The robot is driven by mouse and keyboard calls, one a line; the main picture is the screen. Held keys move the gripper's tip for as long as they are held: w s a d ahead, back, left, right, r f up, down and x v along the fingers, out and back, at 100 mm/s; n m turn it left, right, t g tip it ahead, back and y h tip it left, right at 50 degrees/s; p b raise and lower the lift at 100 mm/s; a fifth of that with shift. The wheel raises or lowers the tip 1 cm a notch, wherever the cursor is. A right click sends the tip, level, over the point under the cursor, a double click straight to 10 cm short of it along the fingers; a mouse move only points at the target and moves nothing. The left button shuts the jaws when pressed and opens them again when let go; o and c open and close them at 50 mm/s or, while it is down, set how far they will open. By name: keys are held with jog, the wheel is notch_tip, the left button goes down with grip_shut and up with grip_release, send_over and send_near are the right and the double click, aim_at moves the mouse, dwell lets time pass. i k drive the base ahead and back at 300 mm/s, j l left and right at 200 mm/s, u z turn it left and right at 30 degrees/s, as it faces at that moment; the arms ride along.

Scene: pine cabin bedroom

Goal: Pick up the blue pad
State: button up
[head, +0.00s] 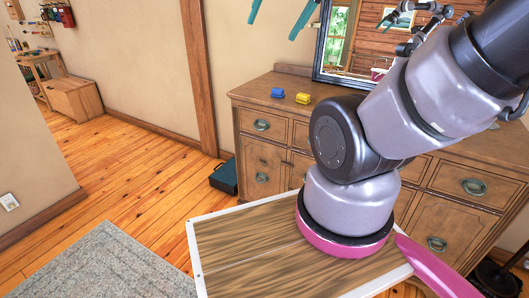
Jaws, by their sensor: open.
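The blue pad (277,92) is a small blue block-like thing lying on the top of the wooden dresser (262,90), near its left end. It is in plain view with nothing on it. My gripper (271,30) shows at the top edge of the head view as two teal fingers, spread apart and empty. It appears above the pad in the picture and does not touch it. The upper part of the gripper is cut off by the frame.
A similar yellow block (303,98) lies just right of the blue pad, with a small gap. A mirror (350,42) stands at the back of the dresser and reflects my arm. A dark teal case (224,177) is on the floor left of the dresser. The dresser's front left top is clear.

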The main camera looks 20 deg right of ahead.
aim_at(278, 93)
jog(key=i+l+z, duration=0.15)
jog(key=i+z, duration=0.15)
jog(key=i, duration=0.35)
jog(key=i+z, duration=0.3)
jog(key=i, duration=0.3)
